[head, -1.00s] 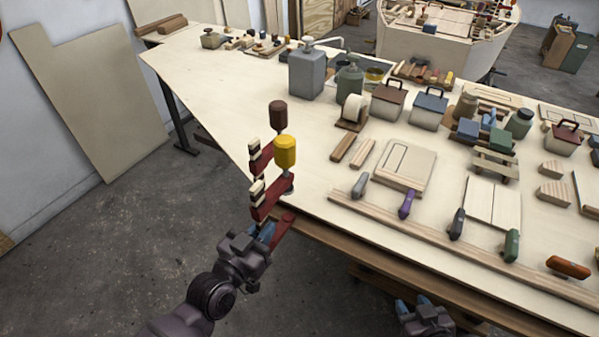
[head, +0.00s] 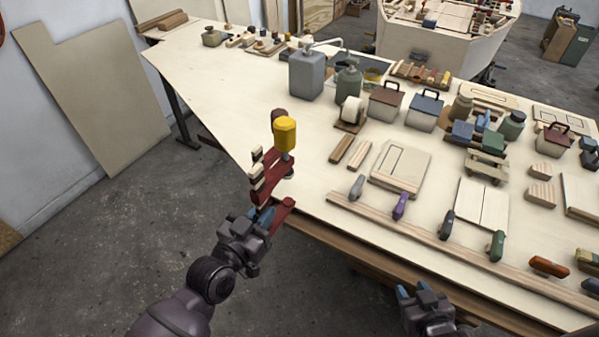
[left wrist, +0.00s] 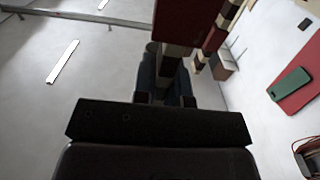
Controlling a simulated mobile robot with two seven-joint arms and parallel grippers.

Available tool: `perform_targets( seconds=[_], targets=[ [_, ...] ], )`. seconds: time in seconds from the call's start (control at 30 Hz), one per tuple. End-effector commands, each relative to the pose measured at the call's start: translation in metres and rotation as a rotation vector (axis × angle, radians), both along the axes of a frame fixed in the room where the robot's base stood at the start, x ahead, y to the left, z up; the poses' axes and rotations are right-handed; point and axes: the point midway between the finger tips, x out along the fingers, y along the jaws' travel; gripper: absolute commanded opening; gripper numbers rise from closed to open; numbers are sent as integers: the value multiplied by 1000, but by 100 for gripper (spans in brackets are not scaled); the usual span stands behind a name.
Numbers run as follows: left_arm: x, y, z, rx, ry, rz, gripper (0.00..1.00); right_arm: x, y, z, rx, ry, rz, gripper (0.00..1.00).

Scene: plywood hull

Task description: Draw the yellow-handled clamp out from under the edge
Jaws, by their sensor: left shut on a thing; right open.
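The yellow-handled clamp (head: 285,133) stands upright at the near left edge of the plywood table, yellow handle on top, red bars below. My left gripper (head: 263,217) is shut on its low red part, just outside the edge. In the left wrist view a red and dark bar (left wrist: 174,38) runs up from between the fingers. A second clamp with a brown handle (head: 278,115) is right behind, mostly hidden by the yellow handle. I cannot tell whether the two touch. My right gripper (head: 414,292) is open and empty, low in front of the table's front edge.
The plywood table (head: 240,100) is bare around the clamps' far side. Two wood strips (head: 350,151) and a long wooden rail (head: 420,232) with several coloured-handled tools lie to the right. The floor (head: 120,240) to the left is clear.

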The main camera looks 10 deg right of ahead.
Motion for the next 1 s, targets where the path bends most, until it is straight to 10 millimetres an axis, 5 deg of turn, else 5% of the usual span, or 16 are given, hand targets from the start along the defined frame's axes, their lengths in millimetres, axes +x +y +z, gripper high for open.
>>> perform_targets(
  seconds=[1.0],
  targets=[
    [0, 0, 79, -4, -5, 0, 0, 0, 1, -1, 2, 4, 3, 43]
  ],
)
